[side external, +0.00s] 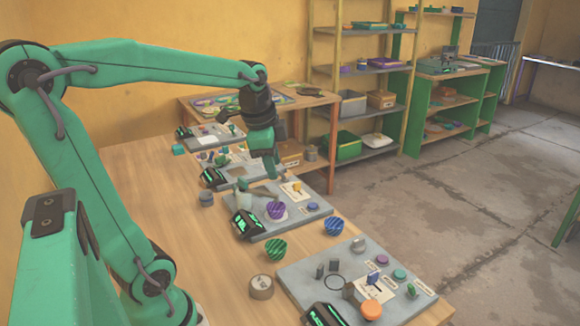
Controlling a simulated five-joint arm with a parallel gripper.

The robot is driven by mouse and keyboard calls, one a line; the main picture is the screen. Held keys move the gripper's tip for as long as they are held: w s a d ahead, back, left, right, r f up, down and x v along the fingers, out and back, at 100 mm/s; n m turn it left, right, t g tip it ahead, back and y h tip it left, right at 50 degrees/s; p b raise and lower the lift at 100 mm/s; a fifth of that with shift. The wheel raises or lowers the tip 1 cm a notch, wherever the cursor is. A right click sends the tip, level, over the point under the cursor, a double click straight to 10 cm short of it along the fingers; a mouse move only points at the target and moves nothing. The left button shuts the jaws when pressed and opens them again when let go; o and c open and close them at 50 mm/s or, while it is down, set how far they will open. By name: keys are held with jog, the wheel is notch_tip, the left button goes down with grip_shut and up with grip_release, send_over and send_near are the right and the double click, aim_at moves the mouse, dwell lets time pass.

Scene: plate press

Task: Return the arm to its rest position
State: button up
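My gripper (272,168) hangs from my green arm, pointing down over the work table (150,180), above the row of grey station plates. The view is from the side and the fingers are small, so I cannot tell whether they are open or shut. No held object shows clearly. Below and in front of it is a grey plate (308,215) with a purple striped bowl (277,210) on it. My arm is stretched out from its base at the lower left, with the elbow high.
A green striped bowl (276,249), a blue striped bowl (334,226) and a tape roll (261,287) stand near the plates. A nearer plate (395,265) carries an orange button (371,309) and small parts. Shelves (365,100) stand behind. The table's left side is clear.

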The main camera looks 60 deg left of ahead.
jog(key=s+d+f+n+t+h, duration=0.1)
jog(key=s+d+n+t, duration=0.1)
jog(key=s+d+n, duration=0.5)
jog(key=s+d, duration=0.1)
jog(key=d, duration=0.3)
jog(key=shift+f+t, duration=0.3)
dwell(0.5)
